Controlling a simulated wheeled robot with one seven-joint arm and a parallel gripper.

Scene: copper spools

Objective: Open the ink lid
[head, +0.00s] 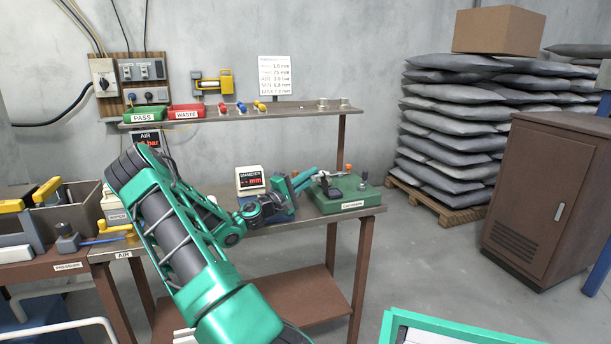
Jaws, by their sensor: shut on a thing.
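A green machine (352,199) with a white label on its front stands at the right end of the metal bench. My arm reaches over the bench, and my gripper (317,176) is at the left side of the machine's top. It is shut on a small part there, which appears to be the ink lid. The fingers largely cover the lid, so its shape and whether it is raised cannot be made out. Small orange and dark fittings (348,169) stand on the machine just right of the gripper.
A display box (250,180) stands behind my wrist. A shelf (300,110) above the bench holds a green PASS tray (143,115), a red WASTE tray (187,112) and small coloured parts. Stacked grey sacks (455,130) and a brown cabinet (540,200) stand right, beyond open floor.

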